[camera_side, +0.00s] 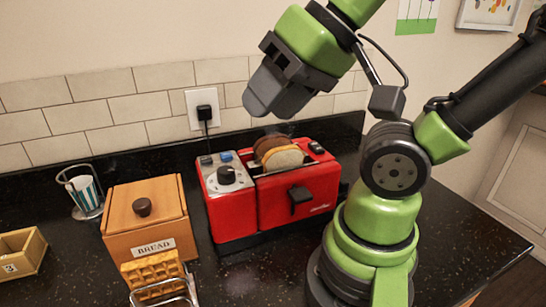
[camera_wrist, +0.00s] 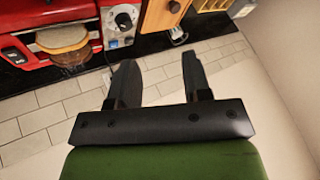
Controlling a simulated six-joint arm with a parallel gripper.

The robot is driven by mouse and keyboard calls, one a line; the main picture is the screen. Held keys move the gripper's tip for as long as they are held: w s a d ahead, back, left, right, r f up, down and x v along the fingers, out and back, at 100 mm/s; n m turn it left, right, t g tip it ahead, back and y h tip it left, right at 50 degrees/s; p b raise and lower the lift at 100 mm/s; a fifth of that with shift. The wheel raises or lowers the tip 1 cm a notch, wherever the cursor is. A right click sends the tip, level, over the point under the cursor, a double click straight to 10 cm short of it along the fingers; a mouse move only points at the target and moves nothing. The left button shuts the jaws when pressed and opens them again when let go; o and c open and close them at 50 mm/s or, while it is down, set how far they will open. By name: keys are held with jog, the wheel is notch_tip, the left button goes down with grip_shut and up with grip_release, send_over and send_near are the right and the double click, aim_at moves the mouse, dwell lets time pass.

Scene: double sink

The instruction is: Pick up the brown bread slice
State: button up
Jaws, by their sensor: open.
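Bread slices stand side by side in the slot of a red toaster (camera_side: 300,199) in the side view. The brown bread slice (camera_side: 268,143) is behind a paler slice (camera_side: 284,160), with only its upper edge showing.
A wooden bread box (camera_side: 145,212) stands left of the toaster, with waffles in a metal rack (camera_side: 155,272) in front. A cup in a wire holder (camera_side: 84,192) and a small wooden crate (camera_side: 22,252) are farther left. A plugged-in outlet (camera_side: 203,108) is on the tiled wall behind.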

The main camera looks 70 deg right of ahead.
jog(key=w+d+m+g+h, duration=0.25)
jog(key=w+d+m, duration=0.25)
jog(key=m, duration=0.4)
jog(key=m+g, duration=0.5)
jog(key=m, duration=0.9)
send_over(273, 138)
jog(key=shift+y, duration=0.25)
jog(key=f, duration=0.6)
jog(key=shift+s, duration=0.25)
notch_tip(273, 138, down, 4)
jog(key=shift+f, duration=0.1)
jog(key=f, duration=0.5)
jog(key=shift+w+f, duration=0.25)
jog(key=shift+f, duration=0.1)
jog(key=c, duration=0.8)
